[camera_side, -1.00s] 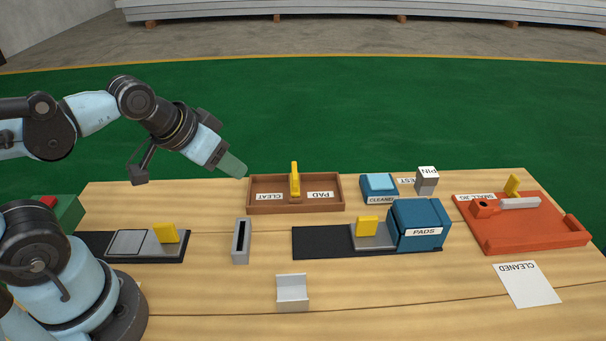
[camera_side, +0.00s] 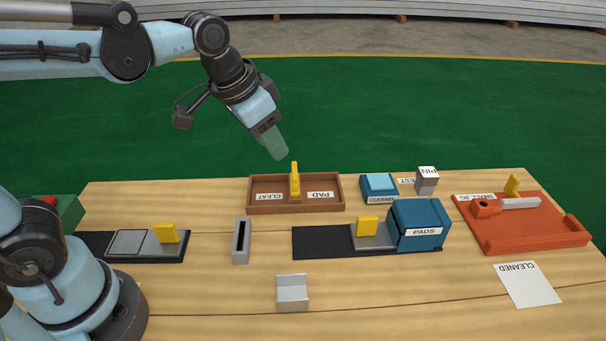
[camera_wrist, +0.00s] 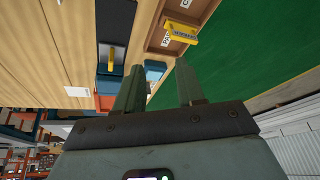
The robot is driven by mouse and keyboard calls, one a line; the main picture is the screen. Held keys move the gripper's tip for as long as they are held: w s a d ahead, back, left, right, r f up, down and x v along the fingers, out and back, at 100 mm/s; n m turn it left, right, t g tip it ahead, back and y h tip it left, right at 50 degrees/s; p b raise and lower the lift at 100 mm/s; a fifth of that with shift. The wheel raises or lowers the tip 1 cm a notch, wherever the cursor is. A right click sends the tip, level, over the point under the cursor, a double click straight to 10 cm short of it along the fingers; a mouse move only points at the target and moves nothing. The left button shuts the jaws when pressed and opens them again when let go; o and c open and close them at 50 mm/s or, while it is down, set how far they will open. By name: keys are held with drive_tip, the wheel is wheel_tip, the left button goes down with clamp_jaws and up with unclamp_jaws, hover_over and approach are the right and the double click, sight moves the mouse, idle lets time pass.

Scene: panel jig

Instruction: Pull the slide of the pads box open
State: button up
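The blue pads box (camera_side: 418,218), labelled PADS, sits at the right end of a black base strip (camera_side: 318,243). Its grey slide (camera_side: 374,238) extends from the box's left side and carries a yellow upright handle (camera_side: 367,226). In the wrist view the yellow handle (camera_wrist: 111,61) and the blue box (camera_wrist: 110,84) show left of the fingers. My gripper (camera_side: 280,156) is in the air behind and left of the box, near the wooden tray, touching nothing. In the wrist view its two fingers (camera_wrist: 160,72) stand apart with nothing held between them.
A wooden tray (camera_side: 260,208) with a yellow-handled piece stands below my gripper. A grey slotted block (camera_side: 241,241), a grey channel piece (camera_side: 292,293) and a blue cleaner box (camera_side: 379,186) stand around. An orange jig (camera_side: 530,232) is at right. The front table is mostly clear.

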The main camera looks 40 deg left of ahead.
drive_tip(key=w+d+m+g, duration=0.3)
drive_tip(key=w+d, duration=0.3)
drive_tip(key=d, duration=0.2)
drive_tip(key=m+g, duration=0.2)
drive_tip(key=m, duration=0.1)
approach(368, 217)
drive_tip(key=shift+y, duration=0.4)
drive_tip(key=f, duration=1)
drive_tip(key=shift+s+d+f, duration=0.1)
drive_tip(key=shift+d+f, duration=0.2)
clamp_jaws()
